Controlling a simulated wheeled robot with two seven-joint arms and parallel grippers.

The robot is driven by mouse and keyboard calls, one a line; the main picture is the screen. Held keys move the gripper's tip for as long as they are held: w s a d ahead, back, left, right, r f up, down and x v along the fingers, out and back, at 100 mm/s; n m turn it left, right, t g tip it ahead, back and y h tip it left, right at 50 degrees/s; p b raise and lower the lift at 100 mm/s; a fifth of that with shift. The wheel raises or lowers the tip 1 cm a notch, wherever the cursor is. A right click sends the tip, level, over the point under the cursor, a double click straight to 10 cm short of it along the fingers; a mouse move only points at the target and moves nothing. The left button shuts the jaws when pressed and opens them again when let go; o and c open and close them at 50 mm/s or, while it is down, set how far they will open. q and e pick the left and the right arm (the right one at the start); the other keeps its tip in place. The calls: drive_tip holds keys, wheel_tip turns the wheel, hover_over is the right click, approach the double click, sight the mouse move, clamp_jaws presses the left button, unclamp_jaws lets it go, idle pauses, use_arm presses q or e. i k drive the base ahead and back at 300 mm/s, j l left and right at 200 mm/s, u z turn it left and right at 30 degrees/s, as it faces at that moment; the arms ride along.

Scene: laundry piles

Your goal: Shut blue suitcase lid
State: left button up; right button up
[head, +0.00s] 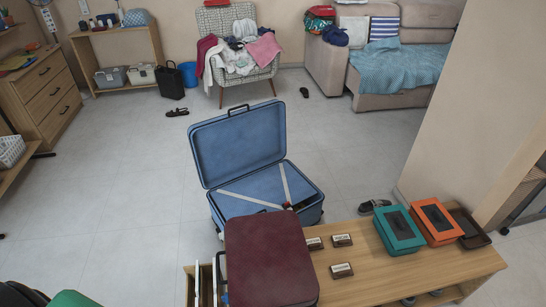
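The blue suitcase (270,192) stands open behind the wooden table. Its lid (238,143) is raised and leans back, with the inner side facing me and a dark handle at its top edge. Two pale straps cross the blue inside of the base. The near part of the base is partly hidden by a maroon case. Neither of my grippers can be made out in the head view.
The maroon case (270,262) lies on the wooden table (375,278), close in front of the blue suitcase. A teal box (399,231), an orange box (436,221), a dark brown box (468,228) and small labelled blocks (342,270) also lie there. Floor left of the suitcase is clear.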

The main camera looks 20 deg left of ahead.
sight(225, 148)
drive_tip(key=u, duration=1.25)
drive_tip(key=j+u, duration=0.2)
drive_tip(key=j, duration=0.2)
drive_tip(key=i+j+u, duration=0.2)
drive_tip(key=j, duration=0.2)
drive_tip(key=i+j+u, duration=0.2)
drive_tip(key=j, duration=0.2)
drive_tip(key=j+u, duration=0.2)
drive_tip(key=j, duration=0.2)
drive_tip(key=i+j, duration=0.3)
drive_tip(key=i, duration=0.25)
drive_tip(key=i+j, duration=0.25)
drive_tip(key=i, duration=0.25)
drive_tip(key=i+j+z, duration=0.1)
drive_tip(key=i+j, duration=0.2)
drive_tip(key=i, duration=0.25)
drive_tip(key=i+l+z, duration=0.15)
drive_tip(key=i+z, duration=0.2)
drive_tip(key=i, duration=0.2)
drive_tip(key=i+z, duration=0.35)
drive_tip(key=i, duration=0.2)
drive_tip(key=i+j+z, duration=0.1)
drive_tip(key=i+z, duration=0.25)
drive_tip(key=i, duration=0.2)
